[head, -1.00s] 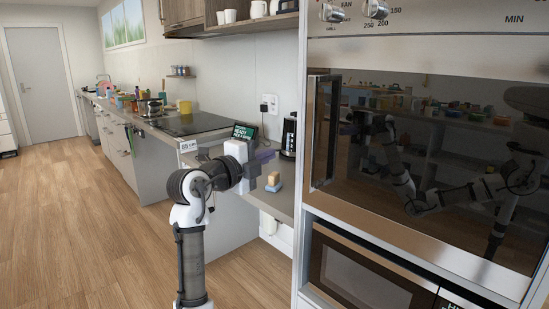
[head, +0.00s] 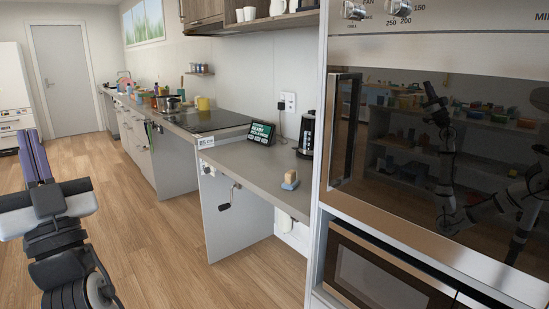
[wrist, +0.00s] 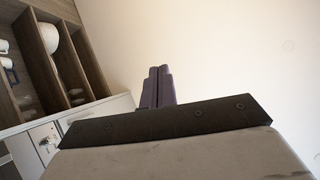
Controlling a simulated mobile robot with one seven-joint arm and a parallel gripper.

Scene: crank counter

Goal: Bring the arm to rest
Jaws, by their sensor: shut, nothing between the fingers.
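My gripper (head: 34,157) is at the left of the head view, raised over the open floor and pointing up, away from the counter. Its two purple fingers lie together with nothing between them. The shut fingers also show in the wrist view (wrist: 158,87), against a plain pale wall or ceiling. My arm comes up from the lower left corner of the head view and touches nothing that I can see.
The grey counter (head: 243,167) carries a tablet (head: 261,133) and a sponge-like block (head: 290,180). A crank handle (head: 230,197) sticks out below its front. The tall oven (head: 440,150) fills the right. Wood floor (head: 160,240) is clear between arm and counter.

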